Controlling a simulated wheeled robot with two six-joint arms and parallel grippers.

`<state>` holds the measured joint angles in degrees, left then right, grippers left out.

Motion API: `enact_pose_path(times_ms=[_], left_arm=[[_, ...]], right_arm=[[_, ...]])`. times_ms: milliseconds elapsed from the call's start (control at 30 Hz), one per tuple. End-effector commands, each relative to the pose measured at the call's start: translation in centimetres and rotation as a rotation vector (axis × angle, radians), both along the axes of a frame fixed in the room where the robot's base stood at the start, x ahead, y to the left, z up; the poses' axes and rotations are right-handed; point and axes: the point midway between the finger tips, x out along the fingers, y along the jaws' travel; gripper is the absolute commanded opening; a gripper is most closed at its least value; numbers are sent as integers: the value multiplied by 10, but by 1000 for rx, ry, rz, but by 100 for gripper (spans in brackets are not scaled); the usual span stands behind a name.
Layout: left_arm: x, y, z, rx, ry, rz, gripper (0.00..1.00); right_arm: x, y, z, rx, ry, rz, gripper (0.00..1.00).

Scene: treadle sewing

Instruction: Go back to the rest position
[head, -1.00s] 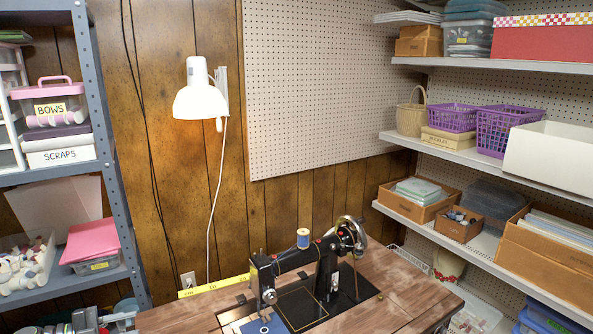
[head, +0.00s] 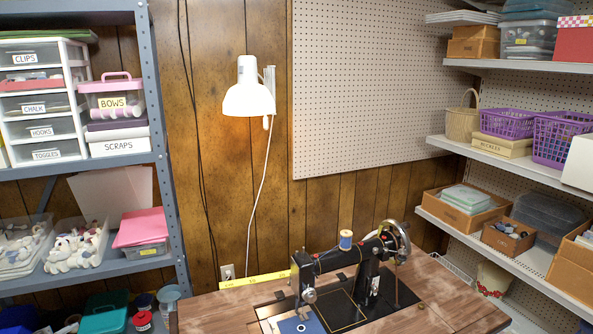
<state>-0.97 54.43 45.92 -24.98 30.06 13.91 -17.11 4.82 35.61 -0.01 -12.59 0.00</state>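Neither of my grippers nor my arms shows in the head view. The black sewing machine (head: 366,275) stands on the wooden table (head: 440,300) at the bottom of the view. A spool of blue thread (head: 346,240) sits on top of it. A piece of blue fabric (head: 300,324) lies under the needle end, cut off by the lower edge of the view.
A grey shelf unit (head: 165,150) with drawers and boxes stands at the left. White shelves (head: 500,157) with baskets and boxes line the right. A white wall lamp (head: 248,98) hangs above the table. A yellow ruler (head: 255,281) lies along the table's back edge.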

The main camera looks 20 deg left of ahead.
Motion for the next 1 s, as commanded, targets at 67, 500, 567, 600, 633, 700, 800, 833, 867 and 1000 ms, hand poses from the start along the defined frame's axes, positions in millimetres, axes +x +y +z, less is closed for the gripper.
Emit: enact_pose_path(times_ms=[67,500,567,600,633,700,800,833,867,1000], left_arm=[[-44,39,-25,27,76,170,29],[-320,157,-94,160,551,917,29],[-339,143,-116,131,593,952,29],[-341,123,-139,92,604,946,29],[-344,110,-153,67,614,944,29],[-351,78,-186,8,636,942,29],[-361,25,-233,-83,673,938,29],[-363,7,-247,-111,683,937,29],[-366,-11,-260,-141,695,935,29],[-375,-103,-317,-280,747,924,29]], right_arm=[[-1,3,0,3,1,-2,45],[-2,8,-1,11,3,-4,45],[-2,7,-1,10,3,-3,45],[-2,7,-1,9,3,-3,45],[-2,6,-1,7,3,-3,45],[-3,5,-1,7,4,-3,45],[-3,3,0,3,5,-2,45],[-3,3,0,3,5,-2,45],[-3,2,0,2,5,-2,45],[-3,2,0,2,5,-1,45]])
